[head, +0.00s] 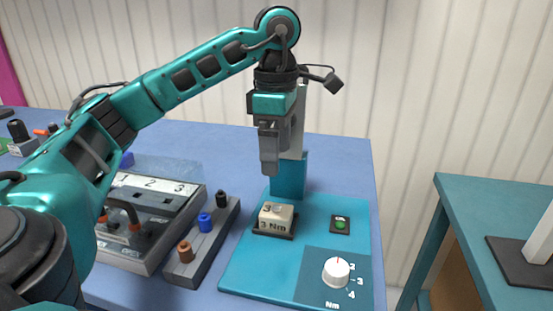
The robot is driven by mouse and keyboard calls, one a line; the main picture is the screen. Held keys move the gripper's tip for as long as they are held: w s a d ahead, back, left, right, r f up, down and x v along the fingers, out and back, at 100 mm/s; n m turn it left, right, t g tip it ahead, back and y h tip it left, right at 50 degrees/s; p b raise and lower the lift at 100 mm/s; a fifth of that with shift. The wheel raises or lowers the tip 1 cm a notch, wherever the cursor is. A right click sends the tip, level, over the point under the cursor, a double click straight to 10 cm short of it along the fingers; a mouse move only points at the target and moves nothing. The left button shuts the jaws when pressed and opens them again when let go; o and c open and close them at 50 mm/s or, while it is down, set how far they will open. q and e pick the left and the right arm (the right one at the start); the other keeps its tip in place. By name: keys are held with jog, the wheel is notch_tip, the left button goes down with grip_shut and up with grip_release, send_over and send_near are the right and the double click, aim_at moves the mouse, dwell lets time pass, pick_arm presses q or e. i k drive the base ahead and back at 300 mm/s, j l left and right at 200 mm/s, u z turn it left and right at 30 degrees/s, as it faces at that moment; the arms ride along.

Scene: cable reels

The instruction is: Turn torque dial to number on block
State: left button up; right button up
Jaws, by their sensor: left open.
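The torque dial (336,272) is a white knob on a darker blue panel at the front right of a teal board (255,262). The numbers 2, 3 and 4 show along its right side, with "Nm" below. Its small red mark points up, near the 2. A cream block (275,222) reading "3 Nm" sits in a dark holder on the board, behind and left of the dial. My left gripper (270,170) is open and points down, above and behind the block, touching neither block nor dial. My right gripper is out of view.
A teal post with a white upright panel (298,125) stands behind my left gripper. A green button (340,224) is right of the block. A grey rack with coloured pegs (205,222) and a numbered tray (150,185) lie left. Another teal table (495,205) stands right, across a gap.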

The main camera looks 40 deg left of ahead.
aim_at(336, 272)
jog(key=k, duration=1)
